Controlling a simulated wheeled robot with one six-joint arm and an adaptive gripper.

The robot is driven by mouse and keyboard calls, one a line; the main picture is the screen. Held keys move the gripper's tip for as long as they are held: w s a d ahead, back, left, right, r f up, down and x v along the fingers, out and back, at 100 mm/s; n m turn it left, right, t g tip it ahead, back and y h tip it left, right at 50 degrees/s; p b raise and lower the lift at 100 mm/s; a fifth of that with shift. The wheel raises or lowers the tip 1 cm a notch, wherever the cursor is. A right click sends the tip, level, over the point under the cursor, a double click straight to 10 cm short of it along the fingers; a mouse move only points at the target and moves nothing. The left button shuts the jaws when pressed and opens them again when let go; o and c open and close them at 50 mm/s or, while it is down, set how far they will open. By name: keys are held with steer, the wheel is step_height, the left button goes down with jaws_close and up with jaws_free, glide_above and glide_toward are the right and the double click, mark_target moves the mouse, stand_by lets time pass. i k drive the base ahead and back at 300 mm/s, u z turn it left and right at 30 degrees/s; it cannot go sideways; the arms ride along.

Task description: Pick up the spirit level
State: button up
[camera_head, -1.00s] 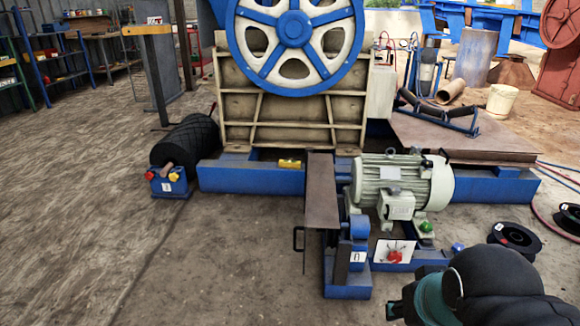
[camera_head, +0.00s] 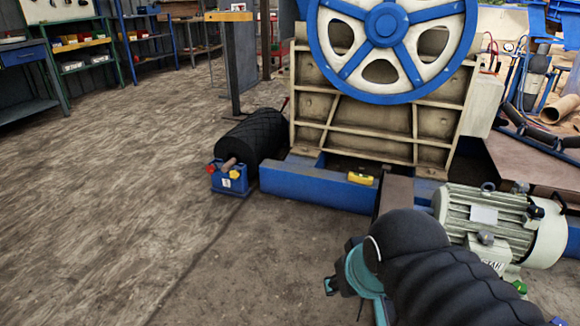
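A small yellow block that looks like the spirit level (camera_head: 360,178) lies on the blue base beam (camera_head: 318,187) under the crusher, left of the motor. It is small in the picture, and its details are hard to read. My arm, in a black ribbed sleeve with a teal joint, fills the lower right, nearer to me than the yellow block and apart from it in the picture. A small dark part shows at the left end of the arm, but I cannot make out the gripper's fingers or anything held.
The grey electric motor (camera_head: 505,225) is at the right. The crusher's blue flywheel (camera_head: 388,24) rises behind. The floor at left and front is clear.

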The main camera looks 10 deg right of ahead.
mark_target(354, 176)
steer(key=u, duration=0.3)
steer(key=i, duration=1.75)
steer(key=z, duration=0.5)
steer(key=i, duration=0.85)
steer(key=z, duration=0.35)
